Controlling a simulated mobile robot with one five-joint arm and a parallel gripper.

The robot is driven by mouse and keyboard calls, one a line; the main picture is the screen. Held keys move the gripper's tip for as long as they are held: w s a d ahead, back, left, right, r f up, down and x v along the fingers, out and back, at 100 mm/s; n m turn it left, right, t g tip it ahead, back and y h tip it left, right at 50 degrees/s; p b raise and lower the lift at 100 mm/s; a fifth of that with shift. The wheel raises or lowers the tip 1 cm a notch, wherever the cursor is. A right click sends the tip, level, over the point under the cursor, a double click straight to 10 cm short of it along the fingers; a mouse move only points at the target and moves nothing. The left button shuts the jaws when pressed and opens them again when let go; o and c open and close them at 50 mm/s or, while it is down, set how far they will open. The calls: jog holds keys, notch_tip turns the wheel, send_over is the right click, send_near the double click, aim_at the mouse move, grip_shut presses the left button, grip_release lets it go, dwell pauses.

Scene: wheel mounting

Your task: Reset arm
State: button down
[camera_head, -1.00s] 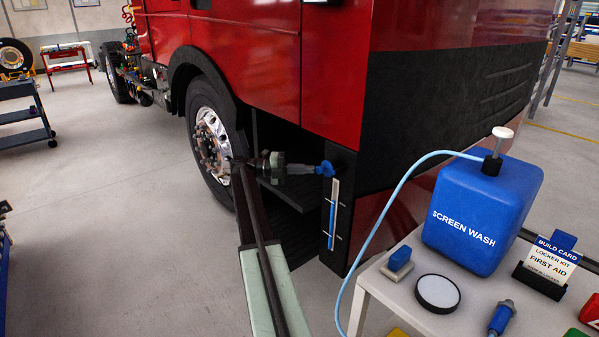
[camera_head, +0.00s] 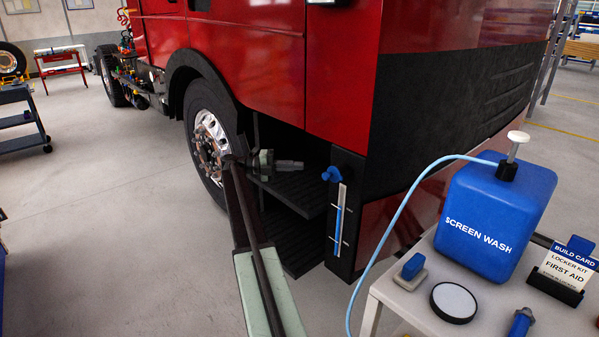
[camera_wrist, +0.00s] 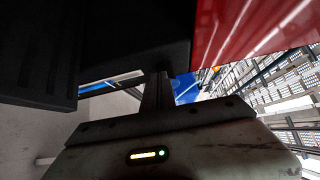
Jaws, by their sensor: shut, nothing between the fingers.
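My gripper (camera_head: 301,165) is at the end of my arm, in front of the truck's step recess. It is shut and empty, and its tip points right. A gap separates it from the blue cap (camera_head: 331,174) on top of the truck's sight tube (camera_head: 339,221). In the wrist view my gripper (camera_wrist: 158,80) reaches up from the wrist housing, with its tip close under a dark panel in the picture. My arm runs from the bottom of the head view up to the wrist beside the front wheel (camera_head: 209,143).
The red truck (camera_head: 260,60) fills the middle. At right, a white table (camera_head: 390,290) holds a blue SCREEN WASH container (camera_head: 492,218) with a pale hose, a round black-rimmed disc (camera_head: 454,302) and a card holder (camera_head: 562,270). The floor (camera_head: 110,220) at left is clear.

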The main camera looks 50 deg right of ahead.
jog(key=shift+w+d, duration=0.15)
jog(key=shift+d, duration=0.15)
